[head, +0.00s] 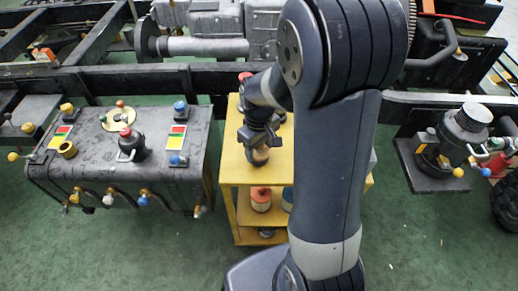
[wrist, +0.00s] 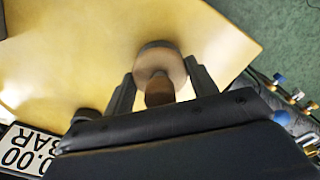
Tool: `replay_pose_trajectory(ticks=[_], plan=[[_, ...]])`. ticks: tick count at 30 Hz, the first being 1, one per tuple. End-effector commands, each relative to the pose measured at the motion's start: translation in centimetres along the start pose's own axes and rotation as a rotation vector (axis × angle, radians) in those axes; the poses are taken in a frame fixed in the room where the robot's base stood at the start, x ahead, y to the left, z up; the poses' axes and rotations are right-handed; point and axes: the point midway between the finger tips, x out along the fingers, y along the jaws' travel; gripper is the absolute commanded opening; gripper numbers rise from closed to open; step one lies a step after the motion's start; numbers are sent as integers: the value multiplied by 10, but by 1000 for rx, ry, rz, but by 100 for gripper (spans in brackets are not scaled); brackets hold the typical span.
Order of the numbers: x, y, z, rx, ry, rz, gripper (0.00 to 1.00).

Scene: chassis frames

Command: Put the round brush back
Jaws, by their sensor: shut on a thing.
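My gripper (head: 259,146) hangs over the yellow cart (head: 236,173) in the head view, its fingers pointing down. It is shut on the round brush (head: 260,157), of which a small tan part shows below the fingers. In the wrist view my gripper (wrist: 162,82) has one finger on each side of the round brush (wrist: 158,60). The brush has a pale brown round head with a darker rim and a brown wooden handle. The yellow cart top (wrist: 75,50) lies beneath it. I cannot tell whether the brush touches the top.
A jar with a red top (head: 260,196) stands on the cart's lower shelf. A dark tank with valves and coloured caps (head: 95,160) is to the left. A black chassis rail (head: 150,80) runs behind. A white plate with black print (wrist: 28,152) lies at the wrist view's left.

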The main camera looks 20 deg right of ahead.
Motion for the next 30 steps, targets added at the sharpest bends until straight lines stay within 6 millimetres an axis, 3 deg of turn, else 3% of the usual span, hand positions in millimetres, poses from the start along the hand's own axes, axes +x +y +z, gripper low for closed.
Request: replay_pose_trajectory(ticks=[11,12,19,30], plan=[[7,0,0,0,1,1,30],[6,0,0,0,1,1,56],[6,0,0,0,1,1,75],[-2,0,-1,0,3,1,77]])
